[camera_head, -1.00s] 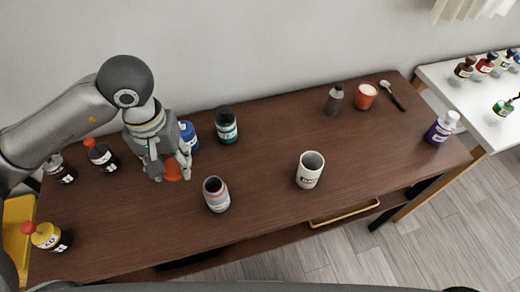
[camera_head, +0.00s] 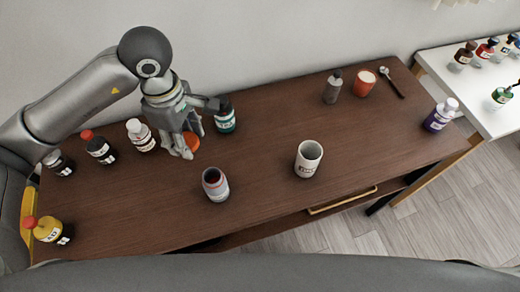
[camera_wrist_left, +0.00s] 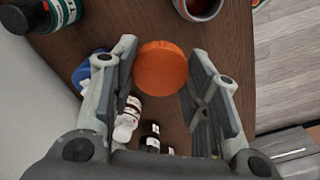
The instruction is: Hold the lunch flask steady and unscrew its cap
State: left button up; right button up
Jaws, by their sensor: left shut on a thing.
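The lunch flask (camera_head: 216,186) seems to be the grey cylinder with a red band standing upright on the brown table. Its top is open and dark inside; part of it shows at the top of the left wrist view (camera_wrist_left: 198,10). My left gripper (camera_head: 187,146) is up and left of the flask in the head view, apart from it. It is shut on an orange round cap (camera_wrist_left: 161,67), which also shows beside the fingers in the head view (camera_head: 191,142). My right gripper is not in view.
A white mug (camera_head: 308,160) stands right of the flask. A green-labelled bottle (camera_head: 226,118) is close behind the left gripper. Several bottles, including a white one (camera_head: 140,135), stand at the left.

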pick_arm(q)
jog(key=n, duration=0.2)
jog(key=w+d+n, duration=0.1)
jog(key=n, duration=0.4)
jog(key=shift+w+d+r+p, duration=0.15)
jog(key=shift+d+p, duration=0.15)
jog(key=shift+d, duration=0.05)
jog(key=w+d+n, duration=0.1)
jog(key=d+n, duration=0.1)
jog(key=n, duration=2.2)
send_over(229, 161)
notch_tip(229, 161, down, 6)
notch_tip(229, 161, down, 6)
jog(key=shift+f, duration=0.1)
notch_tip(229, 161, down, 4)
jog(key=shift+p, duration=0.55)
jog(key=shift+f, duration=0.1)
